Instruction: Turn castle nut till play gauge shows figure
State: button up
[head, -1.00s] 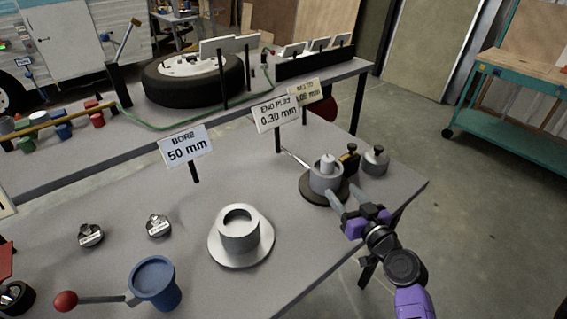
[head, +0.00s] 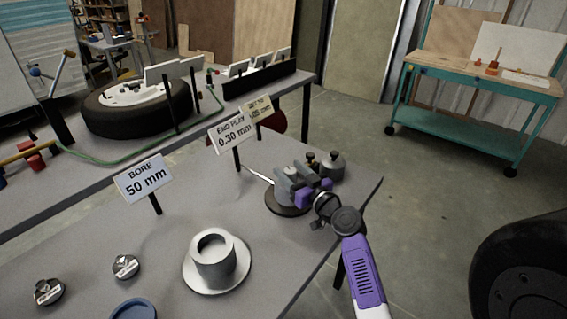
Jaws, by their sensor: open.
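The end play sign (head: 233,136) reads 0.30 mm. A second sign (head: 258,108) behind it is only partly legible. Below them a grey hub stands on a dark round base (head: 286,204) near the table's right edge. My gripper (head: 292,182) is at the hub, its grey fingers over and beside it. The jaws are open. The fingers and the purple gripper body hide most of the hub, so the castle nut cannot be made out. A thin light rod (head: 259,174) reaches the hub from the left. No gauge reading is legible.
A grey weight-like piece (head: 332,165) and a dark piece with a brass top (head: 311,160) stand close behind my gripper. A flanged grey cylinder (head: 216,263) and the bore sign (head: 143,179) are to the left. A tire (head: 137,107) lies on the back bench.

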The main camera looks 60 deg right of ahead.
jog(key=shift+x, duration=1.65)
grip_shut()
jog(key=shift+p, duration=0.3)
